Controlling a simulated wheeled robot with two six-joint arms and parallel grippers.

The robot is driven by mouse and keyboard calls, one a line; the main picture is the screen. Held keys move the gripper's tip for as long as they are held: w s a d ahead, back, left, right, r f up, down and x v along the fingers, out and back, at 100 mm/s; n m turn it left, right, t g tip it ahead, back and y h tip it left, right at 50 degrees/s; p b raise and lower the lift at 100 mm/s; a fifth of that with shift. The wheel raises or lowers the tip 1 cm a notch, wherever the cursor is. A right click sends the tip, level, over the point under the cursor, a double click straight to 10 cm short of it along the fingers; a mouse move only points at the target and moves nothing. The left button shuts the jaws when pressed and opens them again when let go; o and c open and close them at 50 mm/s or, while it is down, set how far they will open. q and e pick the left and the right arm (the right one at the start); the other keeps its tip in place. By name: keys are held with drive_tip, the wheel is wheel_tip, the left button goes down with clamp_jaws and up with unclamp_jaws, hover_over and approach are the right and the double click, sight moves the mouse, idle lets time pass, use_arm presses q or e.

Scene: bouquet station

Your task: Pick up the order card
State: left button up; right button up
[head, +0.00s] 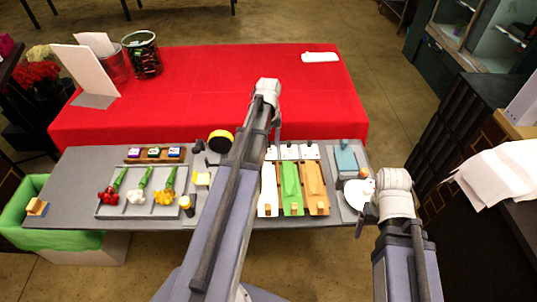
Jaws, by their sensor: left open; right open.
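I cannot tell for sure which item is the order card. A white upright board (86,70) stands on the far left of the red table, and a small flat white item (320,57) lies near its far right edge. Several small white cards (290,152) stand behind the wrapping sheets. My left gripper (277,131) is mostly hidden by its own wrist, above the middle of the station and left of those sheets' far ends. My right gripper (360,227) is low at the station's right end, beside a white disc (357,194). Neither appears to hold anything.
The grey worktop (75,185) bears a tray (140,212) of flowers, a yellow-topped black roll (220,140) and white, green (291,187) and brown sheets. A green-lined bin (55,238) stands left. The middle of the red table (215,75) is clear.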

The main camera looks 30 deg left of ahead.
use_arm(q)
clamp_jaws()
idle(0.5)
